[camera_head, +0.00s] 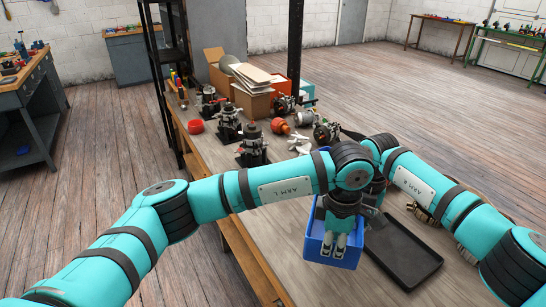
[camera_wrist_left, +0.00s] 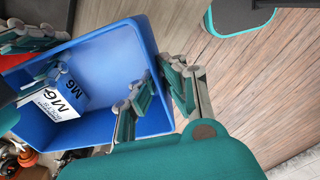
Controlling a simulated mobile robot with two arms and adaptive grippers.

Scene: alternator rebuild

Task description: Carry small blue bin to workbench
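The small blue bin (camera_head: 312,247) shows in front of me at the workbench (camera_head: 262,232); I cannot tell whether it rests on the top. In the left wrist view the bin (camera_wrist_left: 105,52) is tilted in the picture and holds a blue box with a white M6 label (camera_wrist_left: 66,100). My left gripper (camera_head: 335,248) points down at the bin; in the wrist view its fingers (camera_wrist_left: 155,88) lie at the bin's right wall, with a small gap between them. My right gripper (camera_wrist_left: 52,52) is at the opposite wall, mostly hidden behind my left arm in the head view.
A black tray (camera_head: 405,255) lies right of the bin. Alternator parts (camera_head: 252,145), a red bowl (camera_head: 196,126) and cardboard boxes (camera_head: 252,102) stand farther back on the bench. A black shelf post (camera_head: 294,45) rises behind. Wooden floor (camera_head: 115,165) is open on the left.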

